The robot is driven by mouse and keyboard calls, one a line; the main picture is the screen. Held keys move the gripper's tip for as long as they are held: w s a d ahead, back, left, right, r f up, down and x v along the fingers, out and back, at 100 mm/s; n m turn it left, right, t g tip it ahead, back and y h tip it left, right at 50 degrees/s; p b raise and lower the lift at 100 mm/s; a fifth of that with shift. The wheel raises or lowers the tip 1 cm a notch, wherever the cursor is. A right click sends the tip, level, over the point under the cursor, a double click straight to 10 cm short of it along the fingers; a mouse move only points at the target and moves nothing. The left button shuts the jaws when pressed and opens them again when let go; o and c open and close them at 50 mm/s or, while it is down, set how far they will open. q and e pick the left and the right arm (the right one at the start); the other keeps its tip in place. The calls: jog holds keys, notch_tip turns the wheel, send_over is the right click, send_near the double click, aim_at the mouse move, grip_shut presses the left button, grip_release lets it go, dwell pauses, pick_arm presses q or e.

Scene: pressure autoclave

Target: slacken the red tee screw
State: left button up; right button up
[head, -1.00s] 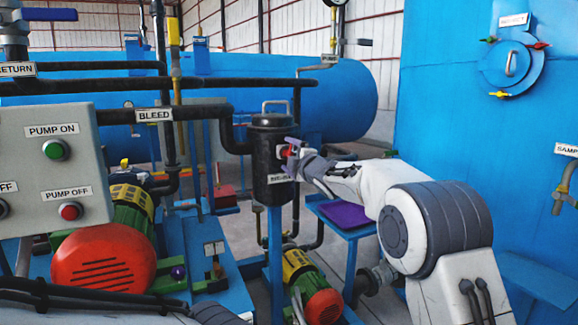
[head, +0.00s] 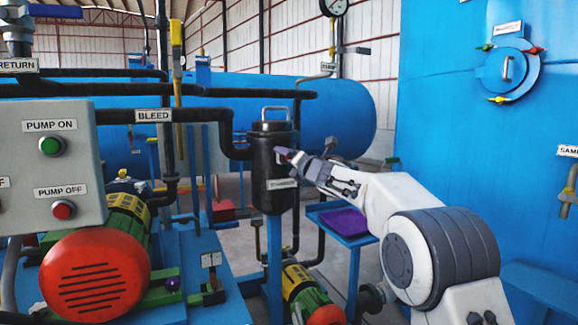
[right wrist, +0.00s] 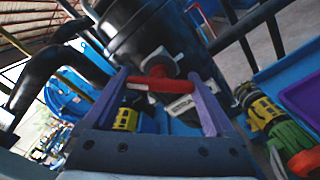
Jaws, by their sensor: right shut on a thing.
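The red tee screw (right wrist: 158,85) is a short red crossbar on a pale metal fitting on the side of the black strainer canister (head: 265,165). In the right wrist view it lies crosswise between the two purple fingers of my right gripper (right wrist: 162,95). My right gripper is shut on the bar. In the head view my right gripper (head: 286,157) is against the canister's right side, and the tee screw is mostly hidden by it. My left gripper is not in view.
The canister has a lid with a loop handle (head: 275,110) and joins the black bleed pipe (head: 205,114). A pump control box (head: 50,165) and a red-ended motor (head: 95,275) stand at the left. A purple-topped stand (head: 345,222) is behind my right arm. A large blue vessel (head: 450,130) fills the right.

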jog(key=shift+a+f+n+b, duration=0.15)
jog(key=shift+n+b, duration=0.2)
jog(key=shift+n, duration=0.95)
jog(key=o, duration=1.1)
jog(key=shift+c, duration=0.2)
jog(key=shift+s, duration=0.1)
jog(key=shift+s+d+b, duration=0.2)
jog(key=shift+d+b, duration=0.05)
jog(key=shift+b, duration=0.1)
jog(key=b+v, duration=0.3)
jog(key=v, duration=0.6)
jog(key=shift+s+b, duration=0.3)
jog(key=shift+s, duration=0.1)
